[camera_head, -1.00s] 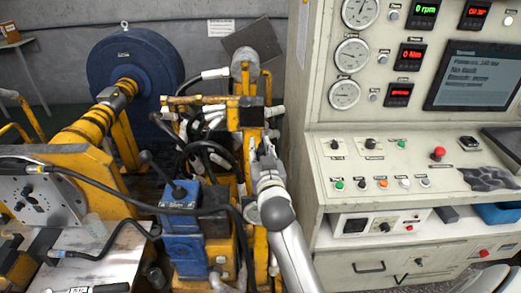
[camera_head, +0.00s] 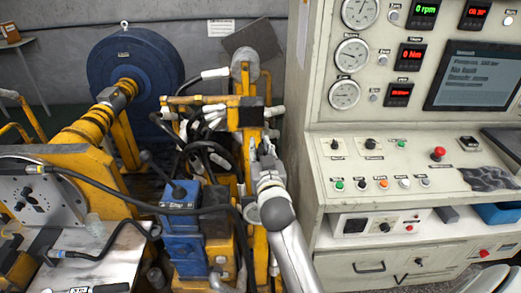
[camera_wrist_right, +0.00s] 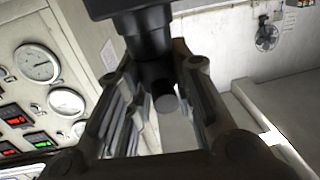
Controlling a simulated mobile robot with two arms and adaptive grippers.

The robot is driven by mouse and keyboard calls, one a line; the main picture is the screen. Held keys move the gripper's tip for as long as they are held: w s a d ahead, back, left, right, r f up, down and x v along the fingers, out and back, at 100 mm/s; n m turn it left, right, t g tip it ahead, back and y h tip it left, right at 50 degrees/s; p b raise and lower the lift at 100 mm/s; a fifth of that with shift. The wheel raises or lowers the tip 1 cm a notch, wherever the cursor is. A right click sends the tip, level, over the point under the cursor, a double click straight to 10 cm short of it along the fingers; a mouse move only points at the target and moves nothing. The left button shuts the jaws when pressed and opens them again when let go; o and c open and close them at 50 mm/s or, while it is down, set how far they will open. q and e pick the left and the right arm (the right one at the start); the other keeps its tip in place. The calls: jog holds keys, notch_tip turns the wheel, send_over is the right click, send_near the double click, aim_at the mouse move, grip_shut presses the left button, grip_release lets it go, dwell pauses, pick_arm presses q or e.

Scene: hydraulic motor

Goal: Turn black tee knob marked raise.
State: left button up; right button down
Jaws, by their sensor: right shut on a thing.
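My right gripper (camera_head: 258,145) is in the middle of the head view, in front of the yellow post (camera_head: 251,165). The wrist view shows its fingers (camera_wrist_right: 165,105) on both sides of a black T-shaped part with a round stem (camera_wrist_right: 163,85), which I take as the black tee knob. The gripper is shut on it. The fingers hide part of the stem, and no "raise" marking is readable. In the head view the knob is too small and covered to make out. My left gripper is in neither view.
The cream control console (camera_head: 312,200) stands close on the right. A blue valve block (camera_head: 182,225) with a black lever (camera_head: 157,170), cables and hoses lie left of my right arm. A big blue drum (camera_head: 130,70) is at the back left.

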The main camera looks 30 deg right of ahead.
jog(key=shift+r, duration=0.15)
jog(key=c, duration=1.2)
grip_release()
jog(key=v, duration=0.7)
jog(key=shift+s, duration=0.25)
